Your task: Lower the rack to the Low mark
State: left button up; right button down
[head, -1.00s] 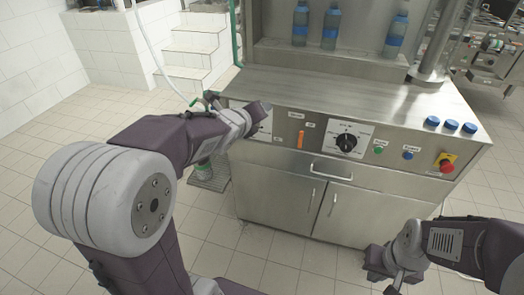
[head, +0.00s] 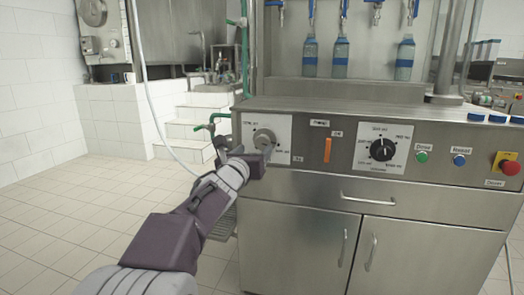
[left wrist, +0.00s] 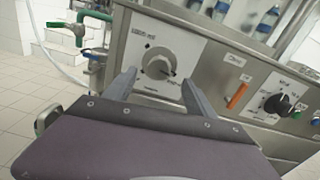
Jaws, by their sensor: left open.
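A round grey knob (head: 264,139) sits on a white dial plate (head: 283,127) at the left end of the machine's front panel. The plate's lettering is too small to read. My left gripper (head: 259,154) is open just in front of the knob. In the left wrist view the knob (left wrist: 158,63) shows between and beyond the two fingertips (left wrist: 159,79); I cannot tell whether they touch it. Blue-labelled bottles (head: 310,57) stand under taps at the back of the machine. I cannot make out a separate rack or its height. My right gripper is out of view.
To the right on the panel are an orange switch (head: 327,150), a black knob (head: 383,149), a green button (head: 422,157), a blue button (head: 459,160) and a red stop button (head: 508,167). A green pipe (head: 246,50) rises left of the panel. The floor at left is clear.

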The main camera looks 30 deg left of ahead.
aim_at(261, 143)
pick_arm(q)
jog(key=x, duration=0.8)
jog(key=shift+w, duration=0.15)
jog(key=c, duration=1.3)
jog(key=shift+c, duration=0.2)
jog(key=shift+f, duration=0.1)
